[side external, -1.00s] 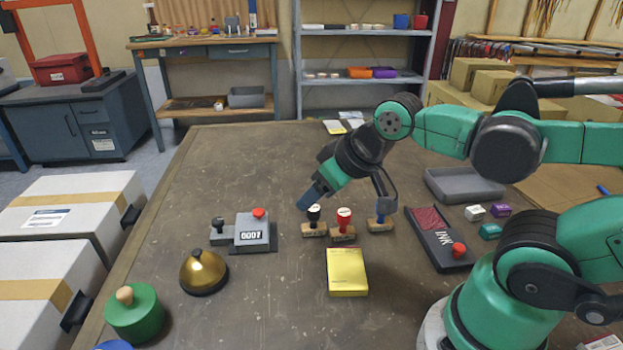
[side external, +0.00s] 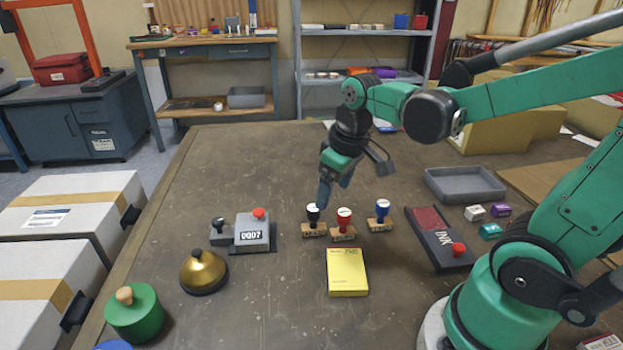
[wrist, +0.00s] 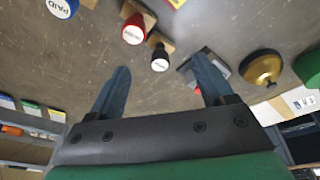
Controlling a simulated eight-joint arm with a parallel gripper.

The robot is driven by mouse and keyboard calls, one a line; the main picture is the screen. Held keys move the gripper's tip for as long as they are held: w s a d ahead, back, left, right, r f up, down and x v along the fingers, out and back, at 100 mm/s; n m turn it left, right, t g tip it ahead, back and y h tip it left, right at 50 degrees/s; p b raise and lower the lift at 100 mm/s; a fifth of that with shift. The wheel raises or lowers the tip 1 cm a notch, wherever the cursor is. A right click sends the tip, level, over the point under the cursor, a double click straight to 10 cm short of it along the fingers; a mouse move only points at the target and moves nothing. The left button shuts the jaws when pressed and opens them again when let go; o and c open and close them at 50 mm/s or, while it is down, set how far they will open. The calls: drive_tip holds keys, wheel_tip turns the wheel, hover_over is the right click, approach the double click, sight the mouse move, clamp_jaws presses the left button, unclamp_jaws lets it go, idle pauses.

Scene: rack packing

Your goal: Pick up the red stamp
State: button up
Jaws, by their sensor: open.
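The red stamp (side external: 344,218) stands upright on its wooden base, between a black-handled stamp (side external: 313,216) on its left and a blue-handled stamp (side external: 381,212) on its right. My gripper (side external: 325,196) is open and empty, pointing down just behind the black and red stamps. In the wrist view, the red stamp (wrist: 134,30) lies beyond the fingertips, near the top. The black stamp (wrist: 159,54) is nearer, in line with the gap between my fingers (wrist: 162,76). The blue stamp (wrist: 62,7) is at the top left. No stamp is held.
A grey numbering device (side external: 252,232) and brass bell (side external: 203,271) stand left of the stamps. A yellow box (side external: 346,272) lies in front. The ink pad (side external: 438,238) and a grey tray (side external: 464,184) are to the right. The table's left middle is clear.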

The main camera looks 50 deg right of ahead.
sight(344, 212)
drive_tip(key=d+f+g, duration=0.2)
drive_tip(key=d, duration=0.1)
drive_tip(key=shift+d+f+g+y, duration=0.1)
drive_tip(key=shift+f+g+y, duration=0.2)
drive_tip(key=shift+f, duration=2.8)
clamp_jaws()
